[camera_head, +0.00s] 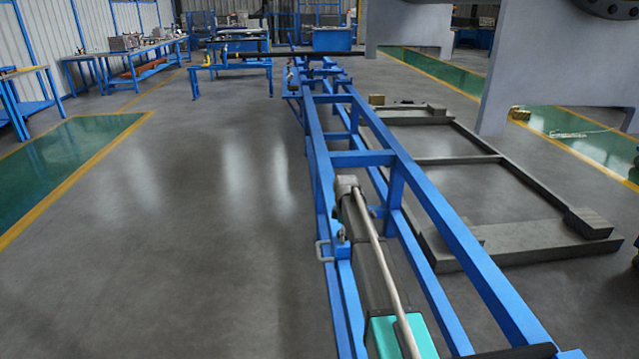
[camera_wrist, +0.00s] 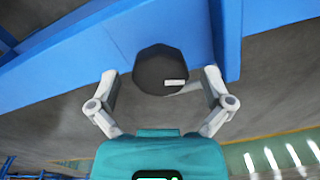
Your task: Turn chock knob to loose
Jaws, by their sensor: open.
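The chock knob (camera_wrist: 160,67) shows in the wrist view as a dark, many-sided knob with a short white mark at its lower right. It sits against a blue beam (camera_wrist: 90,60). My gripper (camera_wrist: 161,76) is open, with one pale finger at the left of the knob and one at its right. The fingertips lie close to the knob's two sides in the picture, with a narrow gap at each. I cannot tell how far they are from it in depth. I cannot make out the knob or my gripper in the head view.
A long blue frame (camera_head: 455,235) runs away from me in the head view. A grey floor frame (camera_head: 520,253) with corner blocks lies to its right, below large pale panels (camera_head: 560,60). Blue workbenches (camera_head: 125,55) stand at the far left. The floor left of the blue frame is clear.

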